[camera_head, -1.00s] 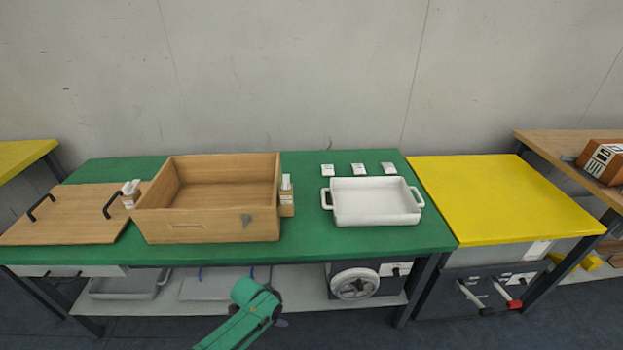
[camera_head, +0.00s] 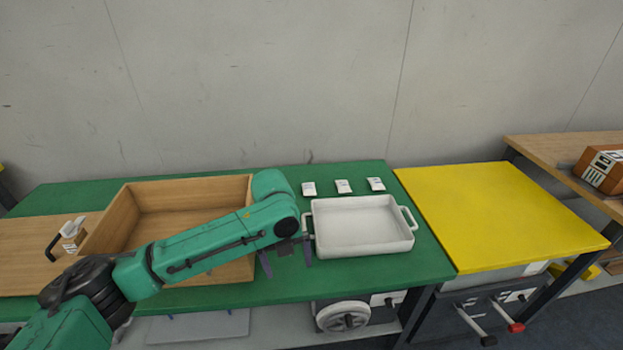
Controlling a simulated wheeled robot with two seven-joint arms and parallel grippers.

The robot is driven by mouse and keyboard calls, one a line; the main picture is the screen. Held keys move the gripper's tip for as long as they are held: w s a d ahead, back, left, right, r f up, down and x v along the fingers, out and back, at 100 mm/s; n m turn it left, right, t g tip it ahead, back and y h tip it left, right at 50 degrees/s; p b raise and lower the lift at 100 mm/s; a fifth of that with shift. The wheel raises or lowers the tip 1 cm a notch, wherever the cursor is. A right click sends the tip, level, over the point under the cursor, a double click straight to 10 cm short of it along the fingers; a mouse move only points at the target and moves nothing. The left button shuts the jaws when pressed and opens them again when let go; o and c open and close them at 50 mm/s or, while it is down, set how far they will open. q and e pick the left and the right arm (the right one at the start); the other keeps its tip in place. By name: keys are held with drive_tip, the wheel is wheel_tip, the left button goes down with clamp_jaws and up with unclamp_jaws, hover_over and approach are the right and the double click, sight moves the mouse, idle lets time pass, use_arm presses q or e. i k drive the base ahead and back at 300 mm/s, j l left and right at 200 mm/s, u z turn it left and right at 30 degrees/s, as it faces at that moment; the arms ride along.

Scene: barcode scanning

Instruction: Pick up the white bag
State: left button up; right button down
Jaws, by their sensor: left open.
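Three small white bags lie in a row on the green table (camera_head: 380,270), behind the white tray: a left one (camera_head: 309,189), a middle one (camera_head: 343,186) and a right one (camera_head: 376,184). Each has some dark print. My left gripper (camera_head: 286,262) points down over the green table, just left of the white tray and in front of the bags. Its fingers are apart with nothing between them. My right gripper is out of view.
The white two-handled tray (camera_head: 365,246) is empty. A wooden box (camera_head: 120,218) stands at the left, partly hidden by my left arm. A yellow table (camera_head: 500,215) at the right is bare.

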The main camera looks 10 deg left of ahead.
sight(309, 189)
drive_tip(key=i, duration=1.5)
